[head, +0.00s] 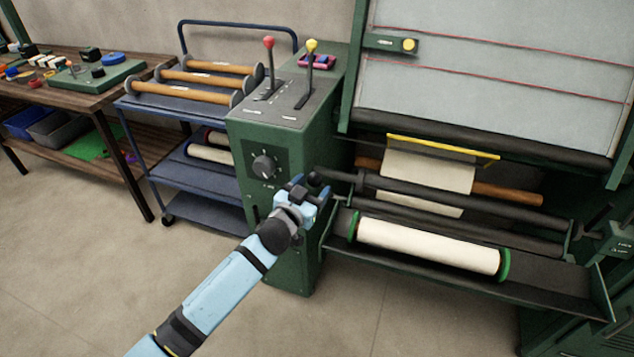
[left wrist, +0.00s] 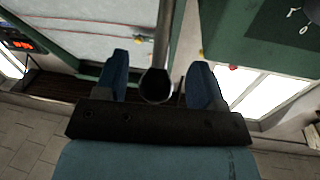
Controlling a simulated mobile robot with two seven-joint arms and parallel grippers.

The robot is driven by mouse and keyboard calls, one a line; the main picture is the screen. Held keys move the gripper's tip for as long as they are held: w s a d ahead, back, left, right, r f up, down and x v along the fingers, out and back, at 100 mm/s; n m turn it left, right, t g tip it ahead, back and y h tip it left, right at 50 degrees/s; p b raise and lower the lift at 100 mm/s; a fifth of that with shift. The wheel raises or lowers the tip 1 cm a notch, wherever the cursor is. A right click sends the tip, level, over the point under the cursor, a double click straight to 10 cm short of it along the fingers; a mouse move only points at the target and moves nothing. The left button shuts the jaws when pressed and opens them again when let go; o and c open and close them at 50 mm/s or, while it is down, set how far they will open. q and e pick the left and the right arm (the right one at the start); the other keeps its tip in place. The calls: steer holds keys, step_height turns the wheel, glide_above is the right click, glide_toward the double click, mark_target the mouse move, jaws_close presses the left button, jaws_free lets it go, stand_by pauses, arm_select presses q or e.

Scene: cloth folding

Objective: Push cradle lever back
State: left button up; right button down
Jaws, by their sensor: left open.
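The cradle lever, a dark rod with a black round knob (head: 314,178), sticks out at the left end of the machine's dark bars, beside the green control box. My left gripper (head: 308,192) is at this knob, with its blue fingers open. In the left wrist view, the lever's rounded end (left wrist: 156,86) lies between the two open fingers, and its rod runs up out of the picture. I cannot tell whether either finger touches it. The cradle (head: 555,275), a dark tray, holds a white cloth roll (head: 430,246) with green end discs. My right gripper is not in view.
The green control box (head: 262,195) carries a red-knobbed lever (head: 268,65), a yellow-knobbed lever (head: 310,70) and a dial. A blue cart (head: 165,105) with wooden rollers and a workbench (head: 70,88) stand left. The floor in front is clear.

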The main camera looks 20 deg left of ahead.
arm_select(q)
steer(key=shift+w+d, duration=0.15)
steer(key=shift+w, duration=0.5)
steer(key=shift+w+d, duration=0.15)
steer(key=shift+w, duration=0.5)
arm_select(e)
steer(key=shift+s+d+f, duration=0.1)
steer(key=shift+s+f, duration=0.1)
